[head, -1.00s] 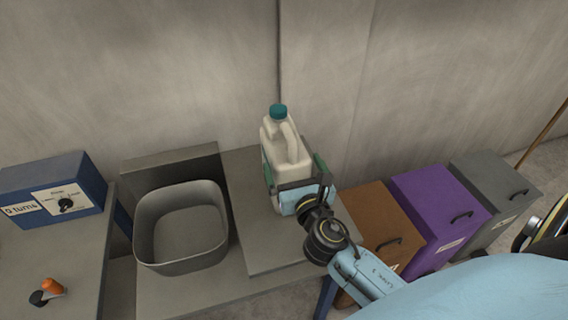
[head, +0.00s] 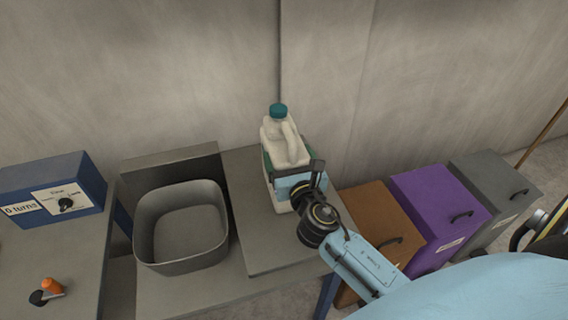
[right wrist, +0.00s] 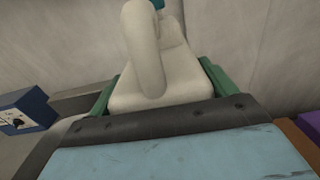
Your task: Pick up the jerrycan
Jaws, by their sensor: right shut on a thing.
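The jerrycan (head: 283,140) is cream-white with a teal cap and a moulded handle. It stands upright on the raised grey platform (head: 262,247) near the wall. My right gripper (head: 290,172) is shut on the jerrycan's body, with one green finger on each side. In the right wrist view the jerrycan (right wrist: 160,75) fills the space between the green fingers, its handle towards the camera. The jerrycan's lower part is partly hidden by the gripper. I cannot tell whether its base touches the platform. My left gripper is not in view.
A grey open tub (head: 180,262) stands left of the platform. Farther left are a blue box with a dial (head: 52,194) and a small orange-and-black item (head: 50,290). Brown (head: 372,212), purple (head: 436,205) and grey (head: 494,182) bins stand to the right.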

